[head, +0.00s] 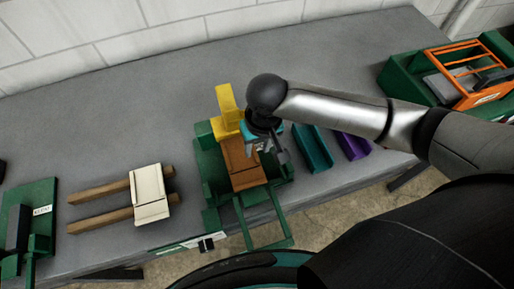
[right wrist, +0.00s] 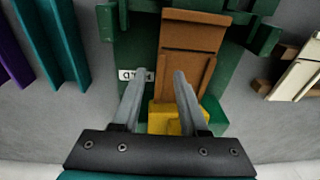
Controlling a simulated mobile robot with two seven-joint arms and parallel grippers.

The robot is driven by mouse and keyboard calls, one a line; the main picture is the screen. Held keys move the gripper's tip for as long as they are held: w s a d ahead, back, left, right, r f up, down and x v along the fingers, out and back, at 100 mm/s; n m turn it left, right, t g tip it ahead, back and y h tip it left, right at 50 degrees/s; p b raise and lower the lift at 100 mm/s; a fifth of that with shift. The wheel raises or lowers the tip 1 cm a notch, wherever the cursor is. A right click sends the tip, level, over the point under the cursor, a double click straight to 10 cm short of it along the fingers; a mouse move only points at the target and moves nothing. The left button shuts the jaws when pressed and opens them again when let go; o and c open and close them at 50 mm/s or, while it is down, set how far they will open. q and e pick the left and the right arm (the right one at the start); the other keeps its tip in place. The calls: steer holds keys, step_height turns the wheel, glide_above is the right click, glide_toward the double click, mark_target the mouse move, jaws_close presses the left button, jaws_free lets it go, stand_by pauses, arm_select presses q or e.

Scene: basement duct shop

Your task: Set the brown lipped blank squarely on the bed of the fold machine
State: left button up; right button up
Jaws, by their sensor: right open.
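The brown lipped blank (head: 240,166) lies on the bed of the green fold machine (head: 211,178) in the middle of the bench. In the right wrist view the blank (right wrist: 193,38) runs roughly lengthwise along the green machine (right wrist: 137,48), its near end by a yellow block (right wrist: 164,119). My right gripper (head: 264,149) is over the blank's right side. Its two fingers (right wrist: 158,74) are apart with nothing between them. The arm hides part of the machine's right side in the head view. My left gripper is not in view.
A cream blank (head: 149,193) rests on two wooden bars (head: 95,220) to the left. Teal (head: 313,149) and purple (head: 352,145) channel pieces lie to the right. A green machine with an orange frame (head: 468,73) stands far right. The bench behind the fold machine is clear.

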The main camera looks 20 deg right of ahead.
step_height(320, 180, up, 10)
steer(key=p, duration=0.1)
steer(key=shift+s+d, duration=0.25)
steer(key=shift+s, duration=0.2)
steer(key=shift+s, duration=0.1)
